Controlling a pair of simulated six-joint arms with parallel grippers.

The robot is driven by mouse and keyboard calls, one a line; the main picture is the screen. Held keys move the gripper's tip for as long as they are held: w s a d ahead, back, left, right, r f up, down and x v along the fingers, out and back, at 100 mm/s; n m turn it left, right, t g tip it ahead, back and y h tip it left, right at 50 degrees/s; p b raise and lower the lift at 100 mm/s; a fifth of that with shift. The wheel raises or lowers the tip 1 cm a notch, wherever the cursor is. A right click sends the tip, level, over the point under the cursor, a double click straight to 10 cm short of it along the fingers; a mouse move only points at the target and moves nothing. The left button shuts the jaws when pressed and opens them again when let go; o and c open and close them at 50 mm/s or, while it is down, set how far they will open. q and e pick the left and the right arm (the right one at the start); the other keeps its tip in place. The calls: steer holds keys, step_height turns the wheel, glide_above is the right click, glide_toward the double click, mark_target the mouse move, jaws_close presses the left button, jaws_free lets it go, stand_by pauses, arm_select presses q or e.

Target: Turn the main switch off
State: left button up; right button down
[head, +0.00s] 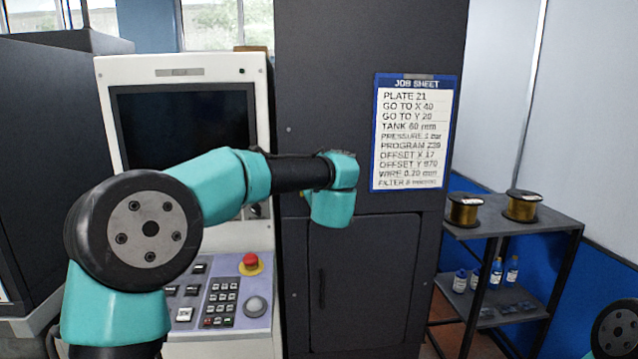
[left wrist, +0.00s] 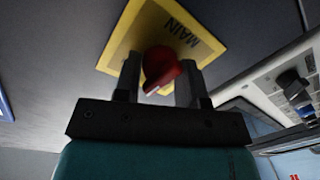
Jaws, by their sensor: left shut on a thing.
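The main switch is a red knob (left wrist: 160,68) on a yellow plate (left wrist: 197,25) lettered MAIN, seen in the left wrist view. My left gripper (left wrist: 159,82) has one finger on each side of the red knob and is shut on it. A small white mark shows on the knob near its lower end. In the head view my left arm reaches across to the dark cabinet (head: 370,270), and its wrist hides the fingers and the switch. My right gripper is out of view.
A machine console (head: 180,73) with a dark screen stands left of the cabinet. A red push button (head: 250,260) and keypad (head: 221,303) lie on its panel. A job sheet (head: 415,132) hangs on the cabinet. A shelf (head: 545,221) with spools and bottles stands at right.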

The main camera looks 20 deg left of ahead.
arm_select(q)
steer(key=n, duration=0.5)
steer(key=shift+r+h, duration=0.1)
steer(key=shift+h, duration=0.2)
steer(key=n, duration=0.5)
steer(key=shift+a, duration=0.1)
steer(key=o, duration=0.9)
steer(key=shift+s, duration=0.1)
steer(key=v, duration=1.7)
steer(key=shift+s, duration=0.25)
steer(key=shift+r, duration=0.1)
